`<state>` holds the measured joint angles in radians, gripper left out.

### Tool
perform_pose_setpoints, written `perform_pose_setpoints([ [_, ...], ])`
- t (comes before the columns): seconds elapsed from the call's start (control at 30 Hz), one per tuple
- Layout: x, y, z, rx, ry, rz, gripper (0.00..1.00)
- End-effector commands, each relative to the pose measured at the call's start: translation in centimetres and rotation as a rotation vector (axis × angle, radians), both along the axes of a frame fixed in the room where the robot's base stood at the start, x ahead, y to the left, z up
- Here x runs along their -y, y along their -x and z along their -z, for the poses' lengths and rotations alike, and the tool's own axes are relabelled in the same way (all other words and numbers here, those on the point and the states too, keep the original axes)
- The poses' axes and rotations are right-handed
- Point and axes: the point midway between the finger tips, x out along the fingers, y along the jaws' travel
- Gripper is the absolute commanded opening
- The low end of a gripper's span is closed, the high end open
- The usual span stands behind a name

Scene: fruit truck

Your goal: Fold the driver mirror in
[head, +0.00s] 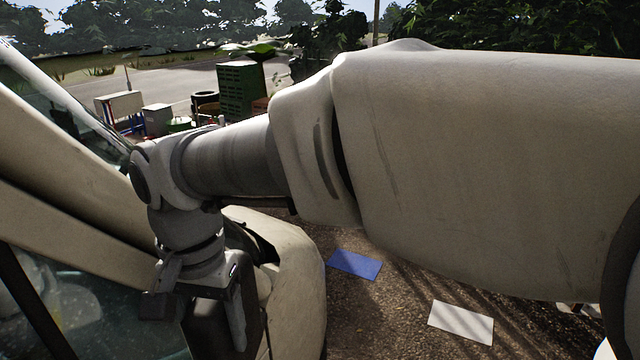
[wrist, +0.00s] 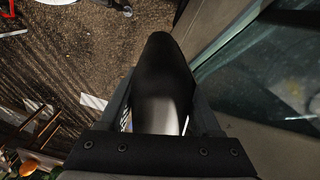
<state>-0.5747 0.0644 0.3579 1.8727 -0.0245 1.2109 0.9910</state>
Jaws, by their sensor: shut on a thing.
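The driver mirror is a dark, rounded housing (wrist: 163,70) in the middle of the wrist view, with a paler lower part. My gripper (wrist: 162,92) is shut on it, one finger on each side. In the head view my gripper (head: 200,290) points down beside the driver's door, and part of the dark mirror (head: 211,325) shows between its fingers. The truck's side window (wrist: 275,75) lies to the right of the mirror in the wrist view. The mirror's hinge is hidden, and I cannot tell its fold angle.
The truck's pale pillar (head: 70,215) is close to the left of my gripper, and its rounded front body (head: 295,275) is to the right. A blue sheet (head: 354,264) and a white sheet (head: 461,322) lie on the gravel. Green crates (head: 240,92) stand farther back.

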Motion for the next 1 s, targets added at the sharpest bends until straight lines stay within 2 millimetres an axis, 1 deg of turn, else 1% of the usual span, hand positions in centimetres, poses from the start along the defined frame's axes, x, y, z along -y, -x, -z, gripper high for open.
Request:
perform_pose_setpoints([
  [0.37,-0.2,-0.1,-0.2,0.003,-0.006,0.012,0.0],
  [0.4,-0.2,-0.1,-0.2,0.003,-0.006,0.013,0.7],
  [0.53,-0.1,-0.1,-0.2,0.003,-0.005,0.011,0.94],
  [0.57,-0.1,-0.1,-0.1,0.002,-0.005,0.011,0.95],
  [0.87,-0.1,-0.1,-0.2,0.002,-0.003,0.009,0.95],
  [0.97,-0.1,-0.1,-1.0,0.003,-0.005,0.009,0.95],
  [1.0,-0.1,-0.1,-1.6,0.003,-0.005,0.009,0.95],
])
